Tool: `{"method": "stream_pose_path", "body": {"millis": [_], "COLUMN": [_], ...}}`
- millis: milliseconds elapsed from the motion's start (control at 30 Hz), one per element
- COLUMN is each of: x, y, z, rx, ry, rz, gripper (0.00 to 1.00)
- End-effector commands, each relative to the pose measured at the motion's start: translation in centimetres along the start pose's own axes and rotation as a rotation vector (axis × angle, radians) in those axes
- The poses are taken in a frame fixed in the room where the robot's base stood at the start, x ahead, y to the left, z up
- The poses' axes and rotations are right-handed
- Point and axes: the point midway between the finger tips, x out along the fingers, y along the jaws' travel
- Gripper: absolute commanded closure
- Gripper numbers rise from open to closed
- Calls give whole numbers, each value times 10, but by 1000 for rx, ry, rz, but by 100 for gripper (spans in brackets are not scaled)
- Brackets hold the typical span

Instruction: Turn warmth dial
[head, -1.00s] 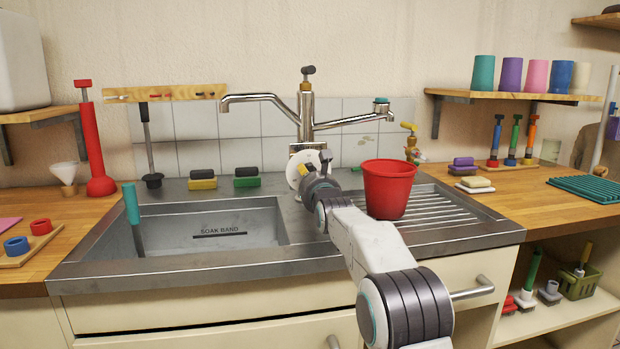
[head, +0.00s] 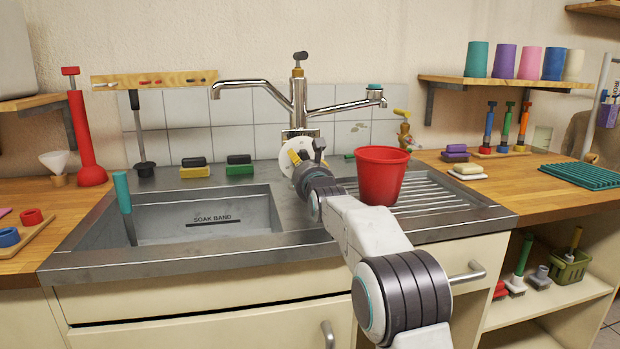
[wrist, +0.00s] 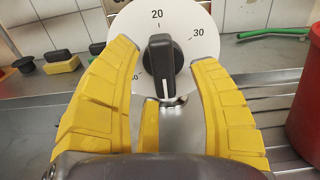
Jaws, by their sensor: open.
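The warmth dial is a round white plate (wrist: 193,24) with a black knob (wrist: 160,62) at its centre. In the wrist view, 20 is at the top, 30 at the upper right and a partly hidden number at the lower left. A white line on the knob points down. My gripper (wrist: 165,58) is open, its yellow fingers on either side of the knob; whether they touch it I cannot tell. In the head view, the dial plate (head: 299,137) stands at the foot of the tap, partly hidden behind my gripper (head: 300,157).
A red bucket (head: 381,176) stands on the ribbed drainboard, close right of my arm. The tap (head: 298,95) rises behind the dial. The sink basin (head: 205,222) lies to the left, with yellow (head: 195,171) and green (head: 240,168) scrubbing blocks behind it.

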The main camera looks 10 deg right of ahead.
Motion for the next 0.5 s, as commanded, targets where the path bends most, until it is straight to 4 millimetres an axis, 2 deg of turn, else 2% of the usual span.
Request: {"method": "stream_pose_path", "body": {"millis": [500], "x": [-63], "y": [0], "z": [0], "rx": [0], "ry": [0], "rz": [1], "gripper": [44]}}
